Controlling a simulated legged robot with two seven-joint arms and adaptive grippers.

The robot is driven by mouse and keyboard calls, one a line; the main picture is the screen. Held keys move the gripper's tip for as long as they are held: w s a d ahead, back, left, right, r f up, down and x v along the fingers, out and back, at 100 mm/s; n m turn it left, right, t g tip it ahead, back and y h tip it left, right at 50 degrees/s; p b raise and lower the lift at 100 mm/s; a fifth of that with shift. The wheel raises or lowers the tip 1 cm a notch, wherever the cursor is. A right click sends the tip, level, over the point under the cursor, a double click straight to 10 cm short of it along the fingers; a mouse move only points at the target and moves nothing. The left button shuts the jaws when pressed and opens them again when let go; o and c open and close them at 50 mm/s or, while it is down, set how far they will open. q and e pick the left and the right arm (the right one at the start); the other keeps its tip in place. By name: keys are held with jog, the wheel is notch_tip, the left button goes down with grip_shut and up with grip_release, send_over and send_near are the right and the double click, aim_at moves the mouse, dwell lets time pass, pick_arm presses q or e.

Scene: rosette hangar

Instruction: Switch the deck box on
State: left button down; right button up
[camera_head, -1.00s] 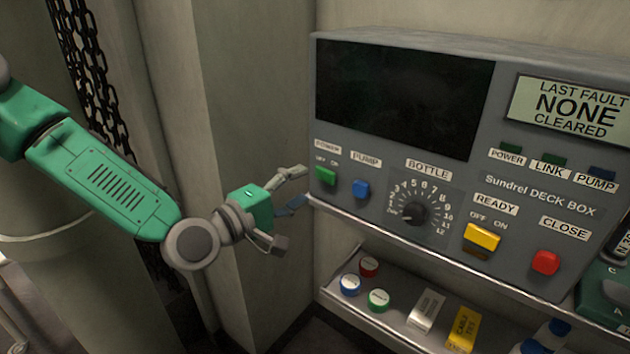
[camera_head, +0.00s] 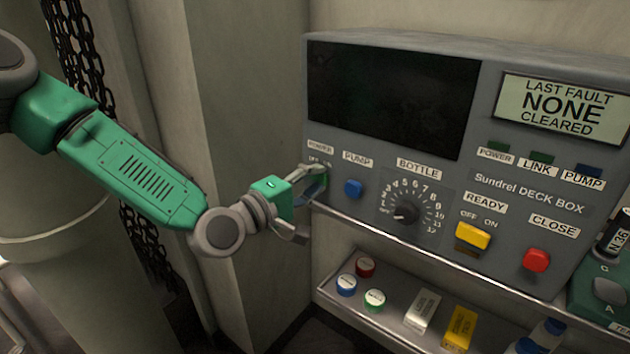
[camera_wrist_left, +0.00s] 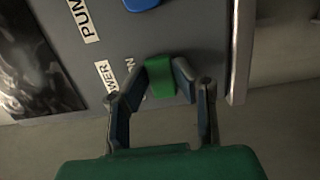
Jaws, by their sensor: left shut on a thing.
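The deck box (camera_head: 340,202) is a grey panel with a dark screen (camera_head: 391,98). Its green power switch (camera_wrist_left: 161,76) sits under the POWER label at the panel's left edge. In the left wrist view my left gripper (camera_wrist_left: 160,88) has a finger on each side of the green switch and is shut on it. In the head view the left gripper (camera_head: 312,202) is at the panel's left edge and its fingers mostly cover the switch. The POWER lamp (camera_head: 497,148) on the box looks dark green and unlit. My right gripper is not in view.
A blue pump button (camera_head: 352,188), a bottle dial (camera_head: 405,213), a yellow ready switch (camera_head: 472,236) and a red close button (camera_head: 536,260) are on the panel. Below, a shelf (camera_head: 383,327) holds small caps and boxes. A chain (camera_head: 75,50) hangs at left.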

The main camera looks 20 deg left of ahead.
pick_arm(q)
jog(key=shift+s+d+f, duration=0.1)
jog(key=shift+d, duration=0.1)
jog(key=shift+d+n+t+y, duration=0.1)
jog(key=shift+n+t+y, duration=0.3)
jog(key=shift+y, duration=0.3)
jog(key=shift+a+f, duration=0.1)
jog(key=shift+a, duration=0.1)
jog(key=c, duration=1.3)
grip_release()
jog(key=shift+d, duration=0.3)
jog(key=v, duration=1.1)
jog(key=shift+s+a, duration=0.2)
jog(key=shift+s, duration=0.15)
